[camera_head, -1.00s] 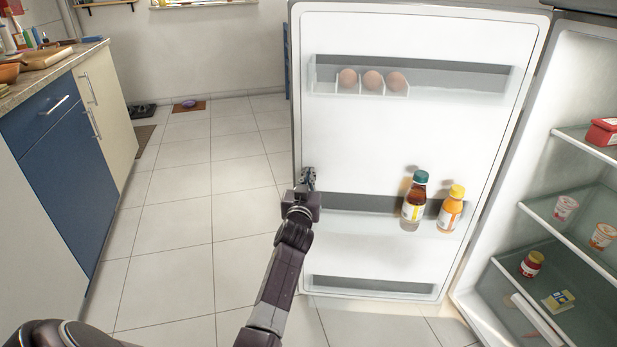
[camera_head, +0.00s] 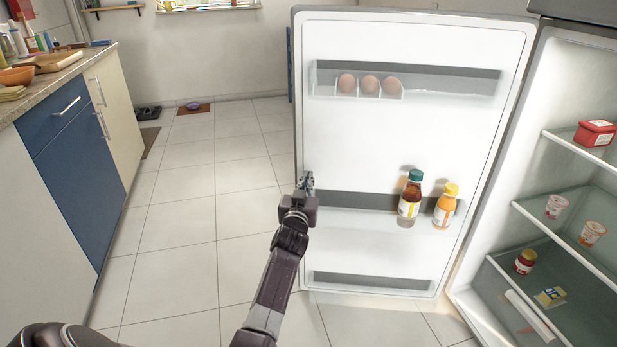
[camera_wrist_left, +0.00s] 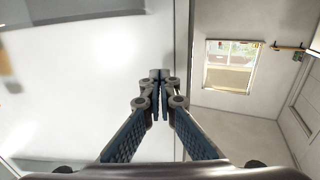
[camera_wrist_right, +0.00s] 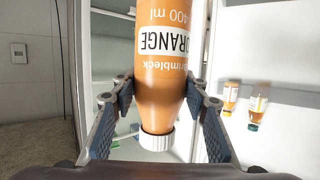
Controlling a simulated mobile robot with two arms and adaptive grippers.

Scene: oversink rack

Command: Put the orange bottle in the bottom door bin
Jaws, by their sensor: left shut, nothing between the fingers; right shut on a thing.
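The orange bottle (camera_wrist_right: 160,75) has a white cap and an "ORANGE 400 ml" label; it fills the middle of the right wrist view, cap toward the bottom of the picture. My right gripper (camera_wrist_right: 160,105) is shut on it, one finger on each side. Neither shows in the head view. The bottom door bin (camera_head: 370,282) is low on the open fridge door and looks empty. My left gripper (camera_head: 307,181) is shut and empty, beside the door's left edge, level with the middle bin; its closed fingertips show in the left wrist view (camera_wrist_left: 160,78).
The middle door bin (camera_head: 345,224) holds a teal-capped bottle (camera_head: 409,199) and a yellow-capped bottle (camera_head: 445,207) at its right end. Eggs (camera_head: 370,85) sit in the top bin. Fridge shelves (camera_head: 545,235) with several items are at right. A blue-fronted counter (camera_head: 75,185) is left; the floor between is clear.

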